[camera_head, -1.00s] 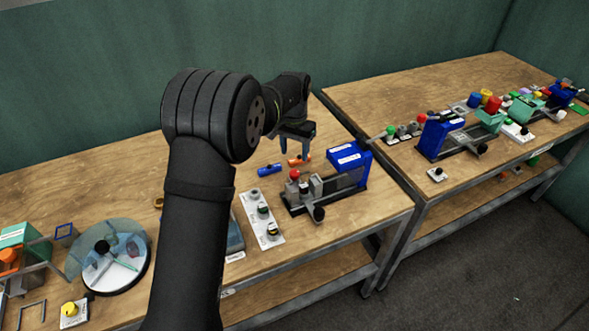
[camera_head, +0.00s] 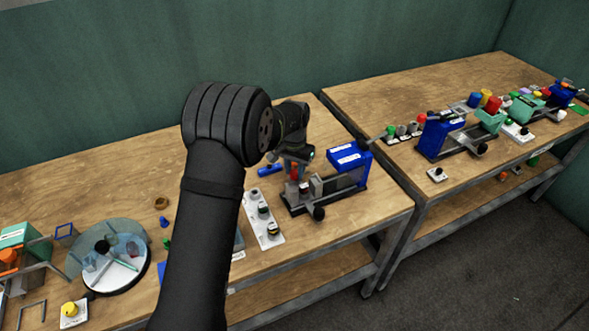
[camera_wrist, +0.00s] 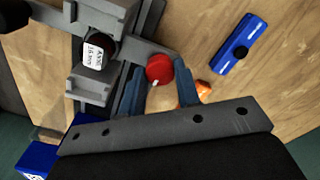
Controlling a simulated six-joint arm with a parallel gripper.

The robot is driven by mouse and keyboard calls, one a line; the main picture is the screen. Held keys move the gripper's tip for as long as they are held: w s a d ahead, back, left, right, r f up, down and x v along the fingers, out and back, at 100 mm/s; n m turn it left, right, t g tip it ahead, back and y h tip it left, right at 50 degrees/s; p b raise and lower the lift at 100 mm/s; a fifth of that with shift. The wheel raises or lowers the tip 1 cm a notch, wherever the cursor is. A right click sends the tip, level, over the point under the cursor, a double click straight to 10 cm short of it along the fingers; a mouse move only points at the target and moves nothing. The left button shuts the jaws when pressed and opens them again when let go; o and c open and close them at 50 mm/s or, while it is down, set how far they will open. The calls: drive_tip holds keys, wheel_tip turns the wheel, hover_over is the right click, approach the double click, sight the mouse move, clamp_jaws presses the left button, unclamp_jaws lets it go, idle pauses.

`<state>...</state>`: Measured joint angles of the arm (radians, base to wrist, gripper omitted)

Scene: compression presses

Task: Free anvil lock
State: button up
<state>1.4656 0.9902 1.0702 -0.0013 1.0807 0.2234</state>
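The press (camera_head: 335,186) stands on the near table, with a blue body, a grey rail and grey blocks. A round red knob (camera_wrist: 160,68) sits at the side of the press's grey block (camera_wrist: 98,88). I take this knob to be the anvil lock. My gripper (camera_wrist: 158,82) points down at it, with its two blue-grey fingers apart, one on each side of the knob. I cannot tell whether they touch it. In the head view my gripper (camera_head: 295,163) is just above the press's left end and partly hides the knob (camera_head: 294,172).
A blue part (camera_wrist: 239,44) with a dark knob lies beside the press. An orange part (camera_wrist: 203,88) is partly hidden by a finger. A white panel with several knobs (camera_head: 264,222) lies left of the press. Another table with presses (camera_head: 440,140) stands to the right.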

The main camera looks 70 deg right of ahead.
sight(294, 172)
drive_tip(key=shift+c, duration=1.2)
drive_tip(key=shift+n, duration=0.8)
drive_tip(key=o, duration=1)
drive_tip(key=shift+r, duration=0.1)
wheel_tip(294, 172, up, 17)
drive_tip(key=shift+r, duration=0.1)
